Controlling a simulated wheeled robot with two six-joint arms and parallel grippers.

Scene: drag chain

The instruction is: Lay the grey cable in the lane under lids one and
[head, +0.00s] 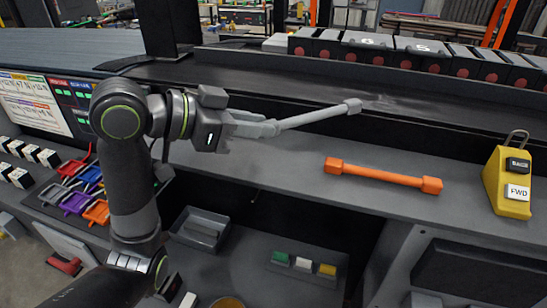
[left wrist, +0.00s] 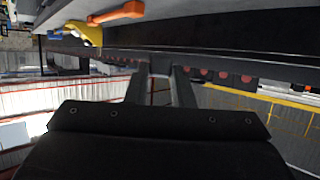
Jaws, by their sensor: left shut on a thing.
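My left gripper (head: 272,128) is shut on one end of the grey cable (head: 312,117). The cable is a short rod with thicker ends. It is held out to the right, its free end slightly raised, above the grey shelf and in front of the dark channel. In the left wrist view my left gripper's fingers (left wrist: 161,88) show, but the cable is not clear there. The drag chain (head: 428,55) lies along the back with grey lids and red-brown round marks. Two lids read 6 and 5; lids one and two cannot be made out. My right gripper is not in view.
An orange cable (head: 383,175) lies on the grey shelf (head: 285,165). A yellow control box (head: 510,190) with BACK and FWD buttons stands at the right. Coloured padlocks (head: 80,190), a grey tray (head: 200,229) and a button strip (head: 303,264) lie at the left and below.

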